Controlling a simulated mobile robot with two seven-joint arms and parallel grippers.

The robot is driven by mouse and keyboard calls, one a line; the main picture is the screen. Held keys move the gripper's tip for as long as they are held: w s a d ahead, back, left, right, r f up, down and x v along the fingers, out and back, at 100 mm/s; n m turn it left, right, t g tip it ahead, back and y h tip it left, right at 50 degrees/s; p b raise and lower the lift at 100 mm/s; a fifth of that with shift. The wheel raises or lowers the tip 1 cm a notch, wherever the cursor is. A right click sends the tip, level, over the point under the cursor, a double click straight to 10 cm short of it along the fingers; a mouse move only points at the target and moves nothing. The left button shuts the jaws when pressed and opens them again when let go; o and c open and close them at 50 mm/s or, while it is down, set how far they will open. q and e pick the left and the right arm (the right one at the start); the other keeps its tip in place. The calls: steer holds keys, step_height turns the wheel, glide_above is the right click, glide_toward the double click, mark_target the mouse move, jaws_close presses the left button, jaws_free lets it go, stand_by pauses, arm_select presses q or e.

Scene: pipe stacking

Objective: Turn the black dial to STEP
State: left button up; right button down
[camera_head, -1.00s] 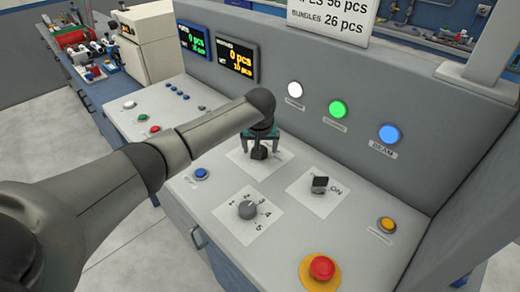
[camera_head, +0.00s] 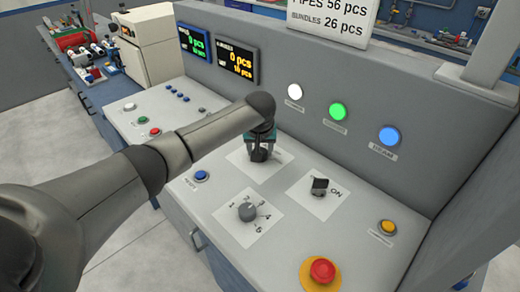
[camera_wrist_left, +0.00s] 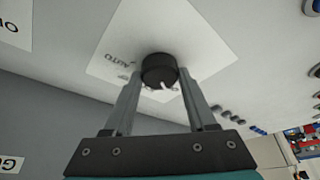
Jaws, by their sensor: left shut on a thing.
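The black dial (camera_wrist_left: 158,68) sits on a white label plate (camera_wrist_left: 205,40) on the grey console. In the left wrist view its white pointer mark faces down the picture, toward my gripper base. The word AUTO shows left of the dial; other lettering is partly hidden by a finger, and I cannot read STEP. My left gripper (camera_head: 260,156) is down at the dial, with one finger on each side, shut on it. In the head view the gripper mostly hides the dial. My right gripper is not in view.
Nearby on the console are a numbered grey dial (camera_head: 247,212), a black ON switch (camera_head: 319,187), a blue button (camera_head: 201,175), a yellow button (camera_head: 387,227) and a red emergency button (camera_head: 322,270). The upright panel with white, green and blue lamps (camera_head: 388,135) rises behind.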

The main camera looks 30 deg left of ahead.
arm_select(q)
steer(key=shift+c, duration=0.9)
